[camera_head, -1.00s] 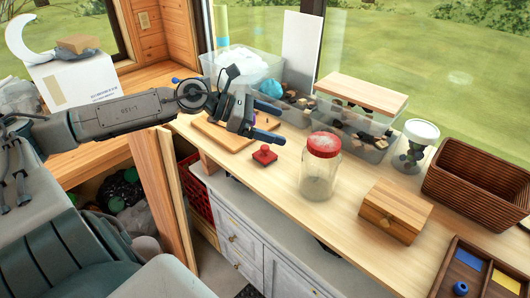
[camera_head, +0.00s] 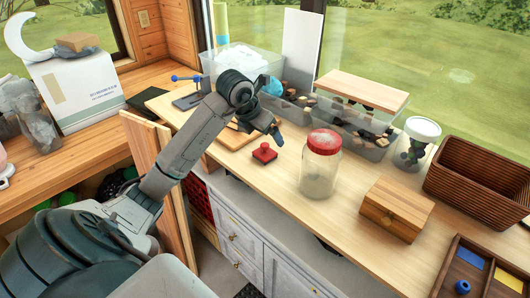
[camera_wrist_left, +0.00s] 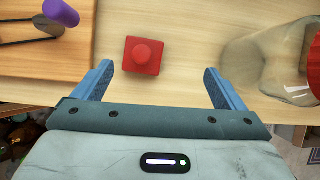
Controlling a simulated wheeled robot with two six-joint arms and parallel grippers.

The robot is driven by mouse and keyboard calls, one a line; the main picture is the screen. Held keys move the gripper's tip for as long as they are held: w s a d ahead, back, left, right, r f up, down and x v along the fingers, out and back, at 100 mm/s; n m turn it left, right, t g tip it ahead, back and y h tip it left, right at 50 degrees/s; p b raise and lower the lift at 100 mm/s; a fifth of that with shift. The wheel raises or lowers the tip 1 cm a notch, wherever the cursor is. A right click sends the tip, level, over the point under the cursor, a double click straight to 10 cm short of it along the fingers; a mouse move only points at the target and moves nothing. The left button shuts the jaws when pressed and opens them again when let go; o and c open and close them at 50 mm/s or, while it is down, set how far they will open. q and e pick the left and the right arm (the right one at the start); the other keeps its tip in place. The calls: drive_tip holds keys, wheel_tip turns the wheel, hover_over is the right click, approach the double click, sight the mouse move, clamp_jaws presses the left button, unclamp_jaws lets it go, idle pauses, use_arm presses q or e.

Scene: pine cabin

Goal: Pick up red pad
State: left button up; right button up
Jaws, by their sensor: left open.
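The red pad (camera_head: 264,153), a small square block with a round knob on top, lies on the wooden counter (camera_head: 290,203) left of the red-lidded jar. My left gripper (camera_head: 276,134) hangs just behind and above it in the head view, open and empty. In the left wrist view the red pad (camera_wrist_left: 143,56) shows between the lines of the two blue fingers, nearer the left one and just beyond the tips. The fingers do not visibly touch it. My right gripper is not in view.
The glass jar (camera_head: 320,170) with a red lid stands close right of the pad. A wooden board (camera_wrist_left: 40,60) with a purple peg (camera_wrist_left: 60,13) lies on the other side. A wooden box (camera_head: 397,210) and clear bins (camera_head: 350,128) stand farther right and behind.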

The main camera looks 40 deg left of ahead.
sight(266, 145)
use_arm(q)
drive_tip(key=f+n+b, duration=0.1)
drive_tip(key=n+g+y+b, duration=0.1)
drive_tip(key=w+f+n+b, duration=0.1)
drive_tip(key=shift+a+f+y, duration=0.3)
drive_tip(key=shift+f, duration=0.05)
drive_tip(key=shift+x, duration=1)
drive_tip(key=shift+w+f, duration=0.25)
drive_tip(key=shift+w+a+f+p, duration=0.1)
drive_tip(key=shift+a+f+p, duration=0.1)
drive_tip(key=shift+p, duration=0.3)
drive_tip(key=p+x, duration=0.2)
drive_tip(key=x, duration=0.2)
drive_tip(key=shift+a+f, duration=0.1)
drive_tip(key=shift+a, duration=0.1)
drive_tip(key=shift+w+f, duration=0.1)
drive_tip(key=shift+f, duration=0.1)
drive_tip(key=c, duration=1.1)
